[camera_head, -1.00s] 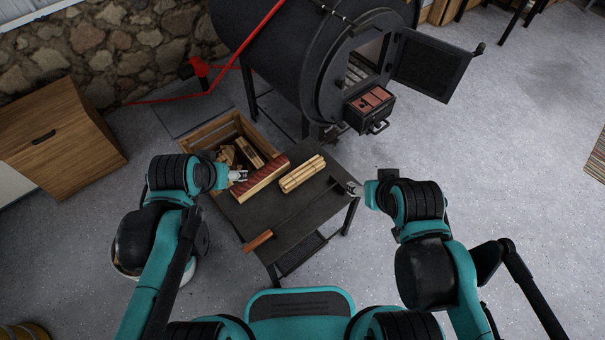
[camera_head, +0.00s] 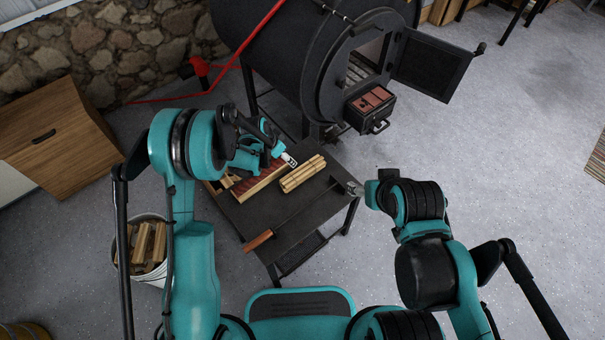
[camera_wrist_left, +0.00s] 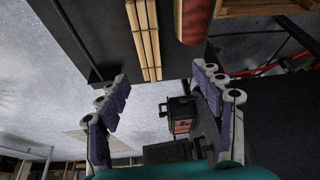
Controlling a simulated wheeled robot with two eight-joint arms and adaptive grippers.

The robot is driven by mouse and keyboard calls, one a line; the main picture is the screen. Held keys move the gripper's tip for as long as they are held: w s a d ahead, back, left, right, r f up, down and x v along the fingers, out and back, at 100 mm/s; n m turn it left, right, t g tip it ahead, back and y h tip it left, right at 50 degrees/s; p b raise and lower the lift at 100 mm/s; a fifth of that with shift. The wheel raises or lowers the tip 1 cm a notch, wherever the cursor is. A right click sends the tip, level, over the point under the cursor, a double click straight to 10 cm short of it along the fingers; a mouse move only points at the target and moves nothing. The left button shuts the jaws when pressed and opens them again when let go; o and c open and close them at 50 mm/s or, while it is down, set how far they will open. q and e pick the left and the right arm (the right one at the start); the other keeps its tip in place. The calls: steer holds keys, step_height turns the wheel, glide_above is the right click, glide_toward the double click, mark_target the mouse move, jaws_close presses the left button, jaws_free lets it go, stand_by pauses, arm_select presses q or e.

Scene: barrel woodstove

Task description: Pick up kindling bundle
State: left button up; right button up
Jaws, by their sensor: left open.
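The kindling bundle (camera_head: 302,174) is a row of pale split sticks lying on the dark metal table (camera_head: 290,215). It also shows at the top of the left wrist view (camera_wrist_left: 145,40), between the directions of the two fingers.
A reddish-barked log (camera_head: 258,184) lies left of the bundle, partly behind my left arm. A poker (camera_head: 259,239) with a wooden handle lies along the table's near side. The barrel stove (camera_head: 300,50) stands behind with its door open. A bucket of wood (camera_head: 147,245) stands at left.

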mark_target(295, 176)
arm_select(q)
steer(key=shift+m+h, duration=0.3)
steer(key=shift+m, duration=0.4)
steer(key=d+f, duration=0.1)
steer(key=f, duration=0.2)
steer(key=d+f, duration=0.1)
steer(key=f, duration=0.3)
steer(key=f+b, duration=0.1)
steer(key=f, duration=0.2)
steer(key=shift+w+d+f, duration=0.15)
steer(key=shift+d+f, duration=0.2)
steer(key=shift+d, duration=0.05)
steer(key=b+x, duration=0.2)
steer(key=x, duration=0.3)
steer(key=shift+s+a+f+b, duration=0.25)
steer(key=shift+s+f+b, duration=0.05)
steer(key=shift+s+b, duration=0.1)
steer(key=shift+w+d+f, duration=0.1)
steer(key=shift+f, duration=0.15)
steer(key=shift+r, duration=0.1)
jaws_close()
